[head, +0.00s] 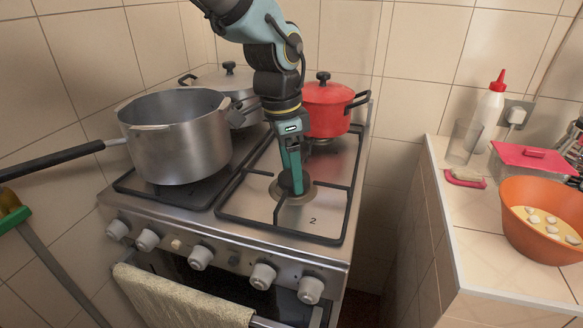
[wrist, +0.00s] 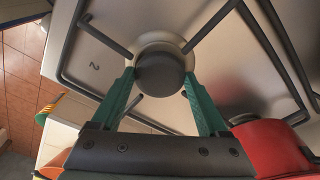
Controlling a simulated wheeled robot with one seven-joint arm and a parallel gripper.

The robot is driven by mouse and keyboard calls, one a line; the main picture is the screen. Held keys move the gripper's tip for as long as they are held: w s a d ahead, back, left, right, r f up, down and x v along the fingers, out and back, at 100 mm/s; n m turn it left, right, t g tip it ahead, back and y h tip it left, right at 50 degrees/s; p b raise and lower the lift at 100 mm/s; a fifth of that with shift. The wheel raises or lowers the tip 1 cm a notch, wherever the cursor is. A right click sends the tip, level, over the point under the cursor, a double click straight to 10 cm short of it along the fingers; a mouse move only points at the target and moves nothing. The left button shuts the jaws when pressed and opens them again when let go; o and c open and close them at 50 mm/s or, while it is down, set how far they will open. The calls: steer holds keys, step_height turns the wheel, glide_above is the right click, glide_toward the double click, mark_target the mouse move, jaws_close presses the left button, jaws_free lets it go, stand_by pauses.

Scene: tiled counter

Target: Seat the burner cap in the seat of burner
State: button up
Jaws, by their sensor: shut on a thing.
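My gripper (head: 295,186) points down over the front right burner of the stove. Its green fingers are shut on the round dark burner cap (wrist: 160,73), which sits between the fingertips in the wrist view. In the head view the cap (head: 286,181) shows partly behind the fingers. The metal seat of the burner (head: 297,197) lies right beneath the cap; its pale rim (wrist: 153,42) shows around the cap in the wrist view. The cap is over the seat or on it; I cannot tell whether it touches or is level. The number 2 is marked beside this burner.
A black pan support (head: 284,234) frames the burner, its bars reaching close to the fingers. A steel saucepan (head: 176,142) stands left, a red pot (head: 326,108) behind, a lidded grey pot (head: 222,83) at back left. A counter with an orange bowl (head: 540,215) is right.

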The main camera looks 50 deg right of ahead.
mark_target(284, 177)
steer(key=shift+f, duration=0.1)
steer(key=shift+f, duration=0.4)
steer(key=shift+f+b, duration=0.1)
steer(key=shift+b, duration=0.2)
steer(key=o, duration=1.3)
steer(key=shift+a, duration=0.1)
steer(key=shift+o, duration=0.7)
steer(key=shift+f, duration=0.1)
steer(key=shift+a, duration=0.1)
step_height(284, 177, up, 13)
steer(key=w, duration=0.1)
steer(key=shift+a+r+b, duration=0.2)
steer(key=shift+a+b, duration=0.2)
